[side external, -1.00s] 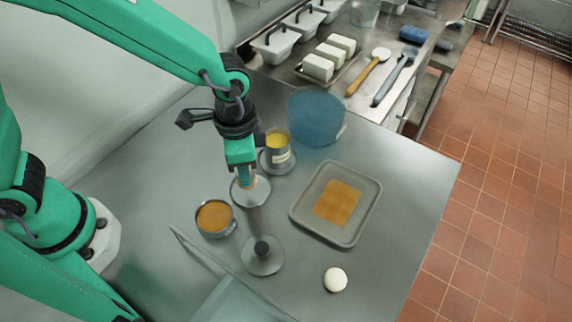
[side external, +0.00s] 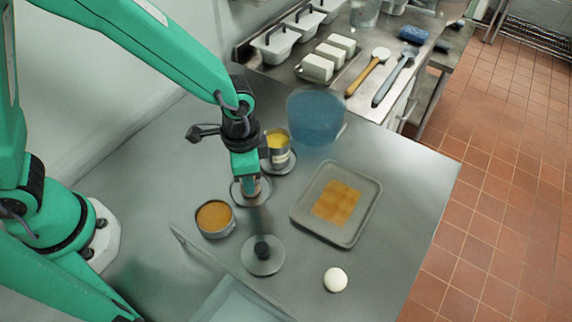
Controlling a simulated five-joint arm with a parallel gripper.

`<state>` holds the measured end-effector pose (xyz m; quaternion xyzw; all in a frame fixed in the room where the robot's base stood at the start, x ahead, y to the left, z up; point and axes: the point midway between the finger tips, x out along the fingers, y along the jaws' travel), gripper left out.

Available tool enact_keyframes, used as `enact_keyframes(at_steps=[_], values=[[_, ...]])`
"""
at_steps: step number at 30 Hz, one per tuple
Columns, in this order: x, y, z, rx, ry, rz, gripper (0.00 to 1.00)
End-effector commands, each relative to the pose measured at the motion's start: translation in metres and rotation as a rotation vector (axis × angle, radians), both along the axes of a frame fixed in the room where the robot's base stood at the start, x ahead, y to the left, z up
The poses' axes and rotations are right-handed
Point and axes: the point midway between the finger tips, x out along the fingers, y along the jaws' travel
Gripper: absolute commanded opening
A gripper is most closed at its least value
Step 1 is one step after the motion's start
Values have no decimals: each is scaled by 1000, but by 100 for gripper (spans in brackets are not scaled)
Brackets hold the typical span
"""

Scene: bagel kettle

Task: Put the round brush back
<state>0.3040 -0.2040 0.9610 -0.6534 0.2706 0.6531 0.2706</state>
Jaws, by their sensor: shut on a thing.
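My gripper (side external: 249,180) points down over the middle of the steel table and is shut on a small brown, upright thing, which looks like the round brush (side external: 253,189). Its lower end is over a round grey dish (side external: 236,197). My gripper hides most of the brush, and I cannot tell whether it touches the dish. A tin with yellow contents (side external: 277,141) stands on a saucer just behind and right of my gripper. A tin with orange-brown contents (side external: 214,217) stands to the front left.
A grey disc with a black knob (side external: 262,254) lies in front. A tray (side external: 298,213) with an orange-brown sheet is at right, with a white round piece (side external: 335,280) nearer. A blue translucent container (side external: 316,118) stands behind.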

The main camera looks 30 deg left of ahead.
Motion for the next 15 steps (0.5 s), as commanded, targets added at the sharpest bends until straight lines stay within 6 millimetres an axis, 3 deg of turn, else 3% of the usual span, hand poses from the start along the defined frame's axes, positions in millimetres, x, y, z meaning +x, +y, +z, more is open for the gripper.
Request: enact_keyframes(at_steps=[9, 10, 13, 15], values=[[0, 0, -3, 0, 0, 0, 13], [0, 0, -3, 0, 0, 0, 40], [0, 0, -3, 0, 0, 0, 58], [0, 0, -3, 0, 0, 0, 58]])
